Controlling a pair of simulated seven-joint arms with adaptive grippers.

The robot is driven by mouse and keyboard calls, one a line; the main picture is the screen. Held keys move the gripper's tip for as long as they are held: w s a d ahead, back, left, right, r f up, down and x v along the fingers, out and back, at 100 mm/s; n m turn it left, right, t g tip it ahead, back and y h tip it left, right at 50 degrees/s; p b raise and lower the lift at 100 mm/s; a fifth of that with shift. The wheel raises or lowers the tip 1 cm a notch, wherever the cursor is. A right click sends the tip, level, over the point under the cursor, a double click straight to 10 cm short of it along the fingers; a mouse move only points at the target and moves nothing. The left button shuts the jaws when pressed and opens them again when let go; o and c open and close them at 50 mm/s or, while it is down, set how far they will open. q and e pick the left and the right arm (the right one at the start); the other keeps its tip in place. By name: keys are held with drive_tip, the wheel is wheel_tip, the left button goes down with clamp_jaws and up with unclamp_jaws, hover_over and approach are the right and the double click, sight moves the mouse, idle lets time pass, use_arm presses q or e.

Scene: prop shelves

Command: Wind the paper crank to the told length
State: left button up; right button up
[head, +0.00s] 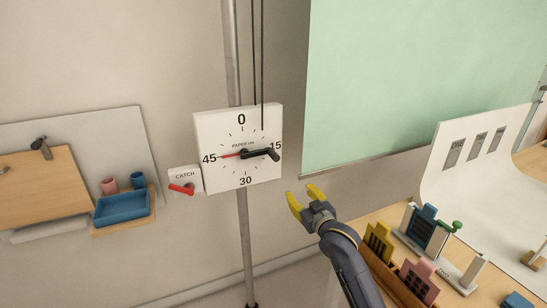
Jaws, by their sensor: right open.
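The paper dial (223,118) is a white square plate on a pole, marked 0, 15, 30 and 45. Its thin red pointer (229,156) points left, at about 45. The black crank (263,153) at the dial's centre has its arm toward the right, near 15. The catch (185,181), a small white plate with a red lever, is left of the dial. The green paper (415,75) hangs at the right. My right gripper (304,194) is open and empty, with yellow fingertips, below and right of the dial, apart from the crank. My left gripper is not in view.
A table at the right holds a wooden box (381,268) with yellow and pink pieces, and a blue-and-white stand (424,231). A curved white backdrop (451,185) stands behind. At the left a blue tray (122,206) sits on a shelf. The wall below the dial is clear.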

drive_tip(key=n+y, duration=0.1)
drive_tip(key=y, duration=0.1)
approach(277, 158)
drive_tip(key=s, duration=0.5)
drive_tip(key=x, duration=0.5)
drive_tip(key=d+x, duration=0.1)
drive_tip(key=x, duration=1.1)
drive_tip(key=shift+w+d, duration=0.3)
drive_tip(key=shift+w, duration=0.15)
drive_tip(key=shift+c, duration=0.2)
clamp_jaws()
